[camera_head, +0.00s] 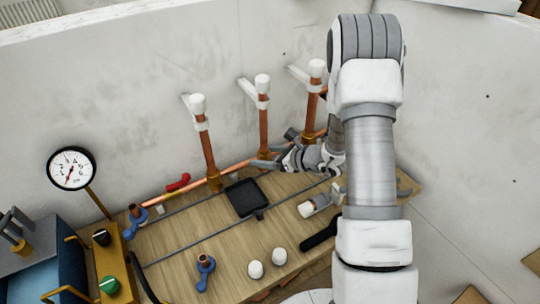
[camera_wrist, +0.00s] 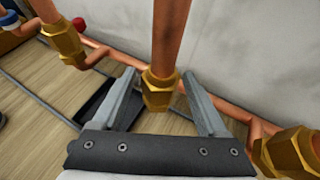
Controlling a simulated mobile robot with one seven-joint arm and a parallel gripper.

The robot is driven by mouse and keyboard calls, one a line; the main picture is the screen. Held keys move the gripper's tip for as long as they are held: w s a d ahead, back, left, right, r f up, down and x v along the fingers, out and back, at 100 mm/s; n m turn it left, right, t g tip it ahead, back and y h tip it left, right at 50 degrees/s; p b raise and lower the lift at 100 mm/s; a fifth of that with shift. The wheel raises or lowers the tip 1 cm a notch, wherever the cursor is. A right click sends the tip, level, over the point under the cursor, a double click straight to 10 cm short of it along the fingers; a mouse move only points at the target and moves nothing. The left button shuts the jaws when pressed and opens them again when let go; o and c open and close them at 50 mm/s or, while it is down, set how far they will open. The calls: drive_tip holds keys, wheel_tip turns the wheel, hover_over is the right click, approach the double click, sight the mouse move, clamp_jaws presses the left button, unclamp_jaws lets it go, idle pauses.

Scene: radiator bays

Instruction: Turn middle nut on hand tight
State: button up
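Three upright copper pipes rise from a copper line along the wall. The middle pipe (camera_head: 263,130) carries a brass nut, the middle nut (camera_wrist: 158,92), at its lower end in the wrist view. My gripper (camera_wrist: 159,78) is open, with one grey finger on each side of this nut and visible gaps between. In the head view my gripper (camera_head: 274,151) reaches in from the right at the foot of the middle pipe; the nut is hard to make out there. The left nut (camera_wrist: 63,42) and the right nut (camera_wrist: 290,152) flank it.
A black tray (camera_head: 246,197) lies on the wooden board (camera_head: 190,235). White caps (camera_head: 256,269), blue-handled valves (camera_head: 205,265) and a red-handled valve (camera_head: 178,182) lie around. A pressure gauge (camera_head: 71,168) stands at left. The wall (camera_head: 140,90) is close behind the pipes.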

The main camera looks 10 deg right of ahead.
drive_tip(key=c, duration=0.8)
drive_tip(key=shift+f+m+t+h+b, duration=0.1)
drive_tip(key=shift+m+t+h+b, duration=0.9)
drive_tip(key=shift+b, duration=0.65)
drive_tip(key=shift+m+t+h+b, duration=0.6)
drive_tip(key=shift+m+h+b, duration=1.2)
drive_tip(key=shift+b, duration=1)
drive_tip(key=o, duration=1.1)
